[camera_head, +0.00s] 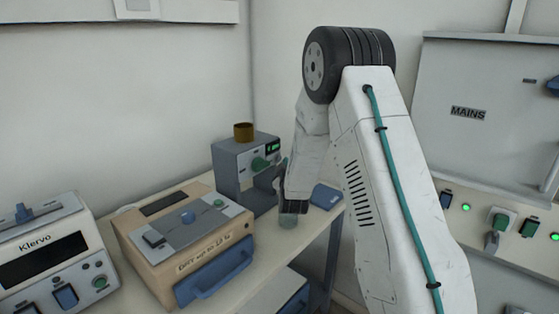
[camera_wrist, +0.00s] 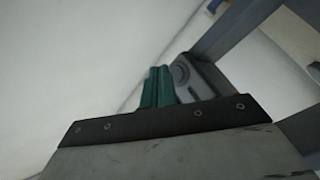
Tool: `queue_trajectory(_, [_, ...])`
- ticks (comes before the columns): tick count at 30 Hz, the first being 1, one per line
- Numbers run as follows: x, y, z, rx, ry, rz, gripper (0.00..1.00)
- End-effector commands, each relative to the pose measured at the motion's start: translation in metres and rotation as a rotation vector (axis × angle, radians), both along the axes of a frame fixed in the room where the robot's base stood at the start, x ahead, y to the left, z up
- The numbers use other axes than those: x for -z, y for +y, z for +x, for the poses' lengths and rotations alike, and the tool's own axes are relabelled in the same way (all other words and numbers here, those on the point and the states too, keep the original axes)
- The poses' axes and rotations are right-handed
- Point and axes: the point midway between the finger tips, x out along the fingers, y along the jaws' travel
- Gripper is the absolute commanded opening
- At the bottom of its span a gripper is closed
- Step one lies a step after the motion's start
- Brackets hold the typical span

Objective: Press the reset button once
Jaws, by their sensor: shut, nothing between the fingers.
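I cannot make out a label reading reset on any control, so I cannot tell which one is the reset button. A grey-blue unit (camera_head: 233,162) on the bench has a green knob and a small green display. In the head view my arm's end is down close to the right of this unit, and my fingertips cannot be made out clearly there. In the wrist view my gripper (camera_wrist: 157,88) shows two green fingers shut together, empty. Just beyond and to their right is a grey part (camera_wrist: 190,75) with a round feature; whether they touch is unclear.
A tan box (camera_head: 150,243) with a blue handle stands left of the unit, with the Klervo device (camera_head: 52,245) farther left. A blue pad (camera_head: 326,196) lies near the bench's right edge. The MAINS panel (camera_head: 470,85) is on the right wall, with lit switches below.

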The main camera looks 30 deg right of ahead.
Motion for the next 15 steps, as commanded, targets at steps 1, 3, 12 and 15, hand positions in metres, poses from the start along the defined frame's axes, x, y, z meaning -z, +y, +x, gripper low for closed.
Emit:
queue_trajectory(1, [0.000, 0.000, 0.000, 0.000, 0.000, 0.000, 0.00])
queue_trajectory(3, [0.000, 0.000, -0.001, 0.000, 0.000, 0.000, 0.00])
queue_trajectory(12, [0.000, -0.010, -0.026, 0.001, 0.000, 0.000, 0.00])
queue_trajectory(15, [0.000, -0.013, -0.035, 0.001, 0.001, -0.001, 0.00])
